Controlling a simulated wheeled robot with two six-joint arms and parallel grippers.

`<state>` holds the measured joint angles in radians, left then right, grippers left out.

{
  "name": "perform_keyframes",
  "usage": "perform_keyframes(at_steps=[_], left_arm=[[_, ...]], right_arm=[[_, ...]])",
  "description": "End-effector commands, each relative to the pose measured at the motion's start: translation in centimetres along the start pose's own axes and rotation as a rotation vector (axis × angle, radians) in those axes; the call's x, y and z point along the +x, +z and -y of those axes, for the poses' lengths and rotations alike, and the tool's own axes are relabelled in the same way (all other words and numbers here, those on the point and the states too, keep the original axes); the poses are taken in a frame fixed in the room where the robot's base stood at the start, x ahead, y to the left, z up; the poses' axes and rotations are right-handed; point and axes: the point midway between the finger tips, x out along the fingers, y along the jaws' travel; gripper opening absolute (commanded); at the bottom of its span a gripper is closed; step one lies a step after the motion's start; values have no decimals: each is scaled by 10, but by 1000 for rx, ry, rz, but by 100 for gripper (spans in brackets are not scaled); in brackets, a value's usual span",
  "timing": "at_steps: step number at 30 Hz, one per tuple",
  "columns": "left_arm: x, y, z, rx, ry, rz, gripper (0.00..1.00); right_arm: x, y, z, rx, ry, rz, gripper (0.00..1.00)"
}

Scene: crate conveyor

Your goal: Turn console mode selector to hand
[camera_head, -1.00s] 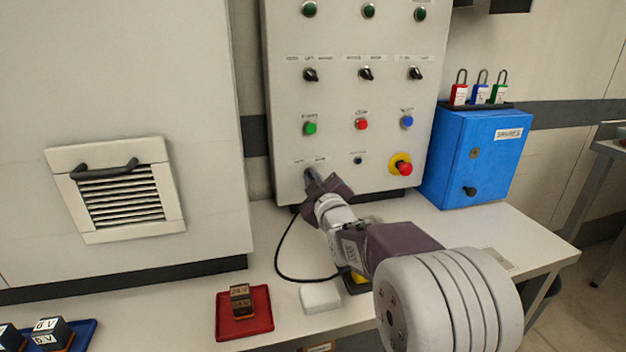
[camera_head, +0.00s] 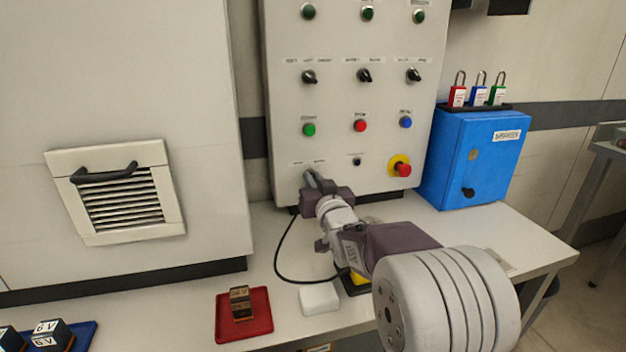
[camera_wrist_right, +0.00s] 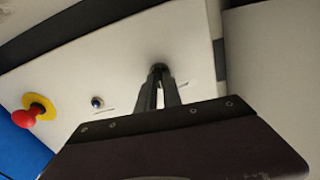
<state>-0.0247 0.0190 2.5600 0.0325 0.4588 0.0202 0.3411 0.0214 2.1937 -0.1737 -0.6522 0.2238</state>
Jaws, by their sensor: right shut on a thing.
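The console (camera_head: 335,105) is an upright pale panel with rows of lamps, selectors and buttons. My right gripper (camera_head: 312,178) reaches its lower left corner. In the right wrist view, its two dark fingers (camera_wrist_right: 160,88) are shut on a small dark selector knob (camera_wrist_right: 158,68) on the panel face. The fingers and gripper body hide most of this knob, so its pointing direction cannot be told. Small labels sit above it, too blurred to read. My left gripper is in neither view.
A red emergency button on a yellow plate (camera_head: 400,166) sits right of the gripper, with a small dark knob (camera_head: 357,161) between. A blue box (camera_head: 480,160) carries padlocks. A black cable (camera_head: 279,255), red tray (camera_head: 262,322) and white block (camera_head: 319,298) lie on the bench.

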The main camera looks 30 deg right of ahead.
Motion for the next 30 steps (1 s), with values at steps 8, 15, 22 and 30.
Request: perform_keyframes(at_steps=[8, 15, 22, 30], left_arm=[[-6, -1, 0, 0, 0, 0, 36], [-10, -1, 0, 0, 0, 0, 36], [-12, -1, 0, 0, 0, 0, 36], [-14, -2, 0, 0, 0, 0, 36]], right_arm=[[0, 0, -1, 257, 1, 3, 0], [0, 1, -2, 456, 1, 3, 0], [0, 2, -3, 593, 2, 4, 0], [0, 2, -3, 680, 2, 4, 0]])
